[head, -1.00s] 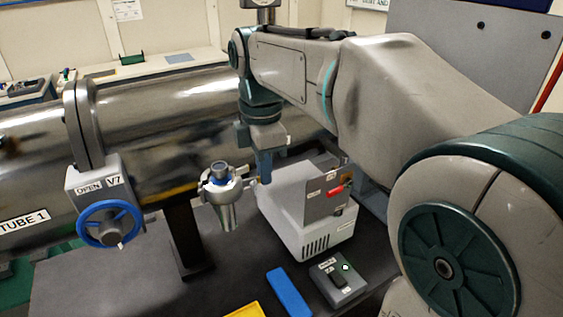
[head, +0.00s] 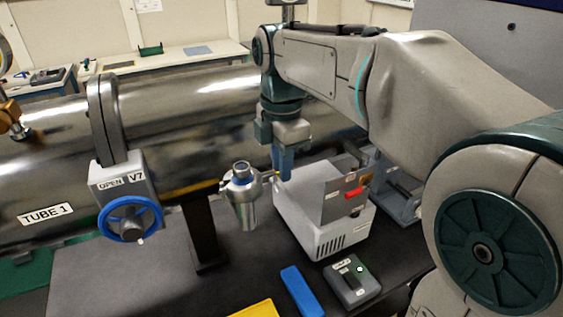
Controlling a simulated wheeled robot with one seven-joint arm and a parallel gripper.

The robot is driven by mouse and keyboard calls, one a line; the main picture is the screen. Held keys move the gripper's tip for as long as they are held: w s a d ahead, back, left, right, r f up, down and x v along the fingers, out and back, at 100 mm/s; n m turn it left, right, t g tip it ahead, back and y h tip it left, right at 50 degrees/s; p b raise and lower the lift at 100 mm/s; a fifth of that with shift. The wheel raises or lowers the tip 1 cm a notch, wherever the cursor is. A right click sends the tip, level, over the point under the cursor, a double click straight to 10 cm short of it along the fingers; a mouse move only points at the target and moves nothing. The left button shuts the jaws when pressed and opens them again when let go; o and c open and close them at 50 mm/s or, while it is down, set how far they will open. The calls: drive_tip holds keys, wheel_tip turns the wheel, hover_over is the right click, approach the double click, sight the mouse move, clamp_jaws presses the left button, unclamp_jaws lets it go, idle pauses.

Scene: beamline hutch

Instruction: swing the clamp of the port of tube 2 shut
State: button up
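The steel tube (head: 180,110) right of the valve carries a small port (head: 241,190) on its near side. No tube 2 label is in view. The port has a ring-like clamp (head: 240,175) around its top and a blue-grey piece at its centre. A small brass-coloured part (head: 268,178) sticks out at the clamp's right, towards my gripper. Whether the clamp is fully closed is too small to tell. My gripper (head: 283,172) points down just right of the port, its blue fingers close to that part. Contact and finger gap cannot be made out.
Valve V7 (head: 122,180), marked OPEN, has a blue handwheel (head: 130,218). A grey control box (head: 352,282), a blue block (head: 301,290) and a yellow tray (head: 255,311) lie on the dark table (head: 110,280).

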drive_tip(key=shift+o, duration=0.3)
drive_tip(key=shift+r, duration=0.1)
wheel_tip(320, 180, up, 14)
drive_tip(key=shift+f, duration=0.2)
idle(0.5)
drive_tip(key=s+d+f+m+t, duration=0.1)
drive_tip(key=s+d+f+m, duration=0.3)
drive_tip(key=f+m, duration=0.3)
drive_tip(key=s+d+f+m+t, duration=0.1)
drive_tip(key=s+d+f+m, duration=0.3)
drive_tip(key=f+m, duration=0.4)
drive_tip(key=s+d+f+m+t+b, duration=0.1)
drive_tip(key=s+d+f+m, duration=0.4)
drive_tip(key=f+m, duration=0.3)
wheel_tip(320, 180, down, 2)
drive_tip(key=shift+d+f+t, duration=0.2)
drive_tip(key=shift+t, duration=0.2)
drive_tip(key=shift+a, duration=0.1)
